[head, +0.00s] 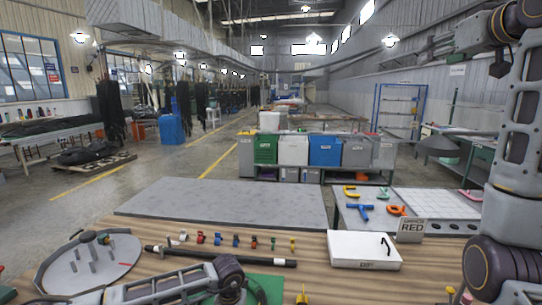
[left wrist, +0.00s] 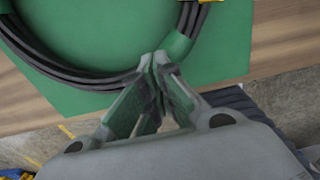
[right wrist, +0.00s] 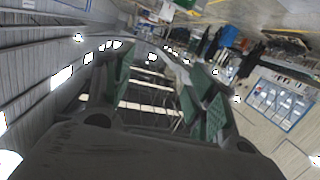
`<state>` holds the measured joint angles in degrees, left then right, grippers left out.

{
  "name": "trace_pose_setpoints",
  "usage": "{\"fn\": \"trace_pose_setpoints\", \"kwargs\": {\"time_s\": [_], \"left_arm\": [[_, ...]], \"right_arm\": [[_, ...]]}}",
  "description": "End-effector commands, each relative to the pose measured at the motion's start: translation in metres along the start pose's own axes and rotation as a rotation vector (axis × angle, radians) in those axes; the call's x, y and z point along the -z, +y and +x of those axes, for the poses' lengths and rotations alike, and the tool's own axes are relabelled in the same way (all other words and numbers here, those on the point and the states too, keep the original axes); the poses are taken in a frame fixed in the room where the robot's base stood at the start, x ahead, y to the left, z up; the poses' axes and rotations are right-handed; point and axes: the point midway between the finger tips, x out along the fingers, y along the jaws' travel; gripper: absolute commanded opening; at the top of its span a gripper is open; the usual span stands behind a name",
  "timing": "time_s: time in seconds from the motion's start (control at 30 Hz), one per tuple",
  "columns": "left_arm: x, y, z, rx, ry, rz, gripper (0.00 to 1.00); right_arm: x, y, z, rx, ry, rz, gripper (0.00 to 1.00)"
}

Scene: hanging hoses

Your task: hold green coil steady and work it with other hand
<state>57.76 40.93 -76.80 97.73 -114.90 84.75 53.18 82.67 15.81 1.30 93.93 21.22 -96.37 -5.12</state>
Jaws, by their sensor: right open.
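A dark hose coil with a green wrap (left wrist: 182,42) lies on a green mat in the left wrist view. Only its near arc shows; the rest is cut off by the top edge. My left gripper (left wrist: 156,60) has its fingertips brought together on the near arc of this coil, just left of the wrap. The fingers hide the bit of hose between them. My right gripper (right wrist: 166,72) is open and empty, held up and away from the bench, with the ceiling and hall behind its fingers.
The wooden bench (head: 130,232) bears a round grey disc (head: 88,262), a dark bar (head: 225,256), several small coloured fittings and a white box (head: 363,249). The green mat (head: 268,289) is at the front edge.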

Motion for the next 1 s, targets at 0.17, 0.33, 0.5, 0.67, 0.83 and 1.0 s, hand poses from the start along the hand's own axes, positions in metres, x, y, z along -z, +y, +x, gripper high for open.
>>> {"fn": "trace_pose_setpoints", "kwargs": {"time_s": [0.17,0.33,0.5,0.67,0.83,1.0], "left_arm": [[0.000,0.000,0.000,0.000,0.000,0.000,0.00],[0.000,0.000,0.000,0.000,0.000,0.000,0.00],[0.000,0.000,0.000,0.000,0.000,0.000,0.00],[0.000,0.000,0.000,0.000,0.000,0.000,0.00],[0.000,0.000,0.000,0.000,0.000,0.000,0.00],[0.000,0.000,0.000,0.000,0.000,0.000,0.00]], "right_arm": [[-0.039,-0.037,0.039,0.051,-0.094,-0.068,0.57],[-0.079,-0.072,0.070,0.102,-0.179,-0.131,0.57],[-0.121,-0.107,0.098,0.157,-0.261,-0.193,0.57],[-0.163,-0.140,0.118,0.212,-0.336,-0.249,0.57],[-0.210,-0.176,0.136,0.276,-0.415,-0.308,0.57],[-0.258,-0.211,0.148,0.341,-0.491,-0.364,0.57]]}}
